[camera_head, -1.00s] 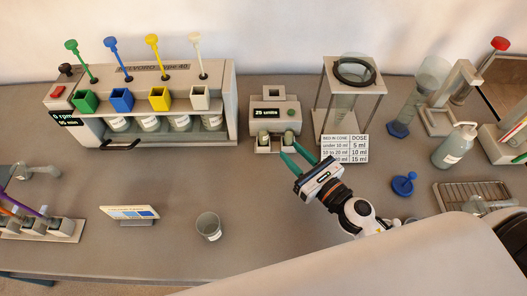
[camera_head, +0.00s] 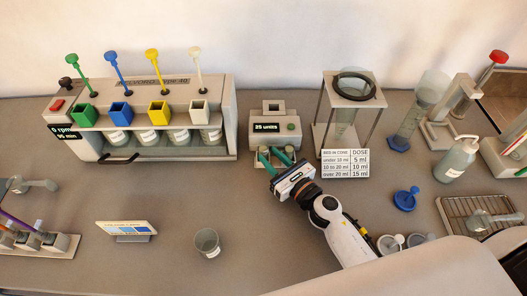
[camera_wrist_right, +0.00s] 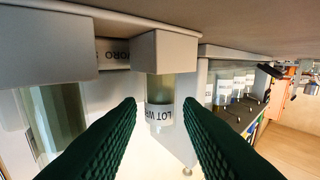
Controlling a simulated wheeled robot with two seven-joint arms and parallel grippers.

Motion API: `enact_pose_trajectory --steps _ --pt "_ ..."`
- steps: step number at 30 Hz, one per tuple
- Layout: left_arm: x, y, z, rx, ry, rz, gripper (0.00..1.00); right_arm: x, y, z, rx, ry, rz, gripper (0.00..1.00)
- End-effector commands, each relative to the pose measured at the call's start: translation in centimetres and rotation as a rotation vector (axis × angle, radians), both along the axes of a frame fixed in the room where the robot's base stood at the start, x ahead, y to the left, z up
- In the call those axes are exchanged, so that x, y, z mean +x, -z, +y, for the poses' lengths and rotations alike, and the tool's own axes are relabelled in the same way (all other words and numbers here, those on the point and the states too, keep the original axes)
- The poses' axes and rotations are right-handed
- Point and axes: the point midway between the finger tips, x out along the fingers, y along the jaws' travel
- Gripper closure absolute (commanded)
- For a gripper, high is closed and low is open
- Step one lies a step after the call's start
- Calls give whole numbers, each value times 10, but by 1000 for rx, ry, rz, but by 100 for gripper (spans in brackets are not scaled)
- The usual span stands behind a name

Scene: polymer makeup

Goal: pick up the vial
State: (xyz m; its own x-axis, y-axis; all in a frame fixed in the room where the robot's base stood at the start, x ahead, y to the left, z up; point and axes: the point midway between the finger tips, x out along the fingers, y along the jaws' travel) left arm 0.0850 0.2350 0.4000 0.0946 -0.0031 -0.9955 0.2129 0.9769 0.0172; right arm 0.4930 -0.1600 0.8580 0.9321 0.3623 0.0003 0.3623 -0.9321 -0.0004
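The vial (camera_wrist_right: 160,115) is a small clear cylinder with yellowish contents and a white "LOT" label. In the right wrist view, which looks upside down, one end meets a grey block (camera_wrist_right: 165,48) of the turbidity-style meter reading "25 units" (camera_head: 275,128). My right gripper (camera_head: 276,157) is at the front of that meter. Its green fingers are open, one on each side of the vial in the wrist view (camera_wrist_right: 158,108), with small gaps seeming to show. In the head view the fingers largely hide the vial. My left gripper is not in view.
A four-station stirrer (camera_head: 225,105) with coloured funnels stands left of the meter. A dose card (camera_head: 345,163) and a frame stand (camera_head: 378,105) are close on the right. A cup (camera_head: 207,243) stands in front, with bare bench around it.

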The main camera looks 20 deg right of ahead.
Motion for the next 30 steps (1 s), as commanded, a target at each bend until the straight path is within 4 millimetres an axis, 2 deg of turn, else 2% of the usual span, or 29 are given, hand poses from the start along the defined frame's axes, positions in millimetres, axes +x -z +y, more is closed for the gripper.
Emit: enact_pose_trajectory --steps 1,6,15,17,21,30 --pt "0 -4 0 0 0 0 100 9 -2 4 3 1 -2 67" --pt "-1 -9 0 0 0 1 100 30 0 12 2 -1 -2 67" --pt "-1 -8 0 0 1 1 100 34 2 14 0 -1 0 67" --pt "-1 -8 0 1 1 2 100 34 2 14 0 -1 0 75" --pt "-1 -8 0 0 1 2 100 34 2 14 0 -1 -1 98" --pt "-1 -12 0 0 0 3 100 34 -3 14 -2 -2 -2 100"
